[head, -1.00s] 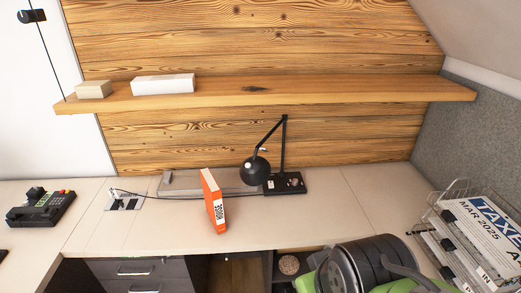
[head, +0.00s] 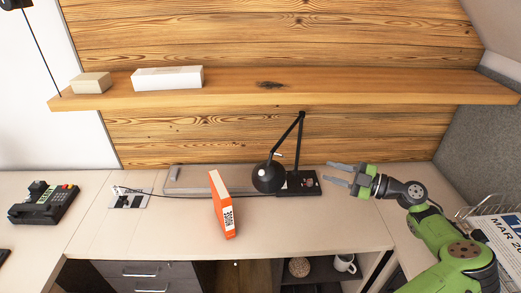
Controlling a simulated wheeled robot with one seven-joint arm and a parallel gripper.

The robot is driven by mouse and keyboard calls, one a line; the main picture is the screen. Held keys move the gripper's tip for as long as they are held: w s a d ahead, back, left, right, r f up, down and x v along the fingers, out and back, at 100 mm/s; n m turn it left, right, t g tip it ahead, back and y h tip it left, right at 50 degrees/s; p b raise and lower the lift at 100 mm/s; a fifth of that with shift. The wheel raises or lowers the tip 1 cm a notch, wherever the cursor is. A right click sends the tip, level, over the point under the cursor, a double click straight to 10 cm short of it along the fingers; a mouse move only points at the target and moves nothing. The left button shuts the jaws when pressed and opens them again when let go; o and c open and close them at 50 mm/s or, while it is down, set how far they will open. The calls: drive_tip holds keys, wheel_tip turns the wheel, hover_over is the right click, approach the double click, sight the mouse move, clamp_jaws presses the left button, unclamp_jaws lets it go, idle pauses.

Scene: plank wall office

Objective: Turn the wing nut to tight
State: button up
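A black desk lamp (head: 269,178) stands on the desk against the plank wall, with a jointed arm and a round head tilted down. A small pale piece (head: 279,154) shows at the joint just above the lamp head. It may be the wing nut, but it is too small to tell its shape or how tight it is. My gripper (head: 330,173) is open and empty, its two grey fingers pointing left. It is above the desk to the right of the lamp base (head: 298,184), apart from the lamp.
An orange book (head: 222,204) stands upright left of the lamp head, before a long grey box (head: 188,182). A wooden shelf (head: 350,88) with two boxes runs above the lamp. The desk front is clear.

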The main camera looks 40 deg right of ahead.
drive_tip(key=p+x, duration=0.1)
drive_tip(key=x, duration=1.4)
drive_tip(key=shift+w+r, duration=0.15)
drive_tip(key=shift+r, duration=0.05)
clamp_jaws()
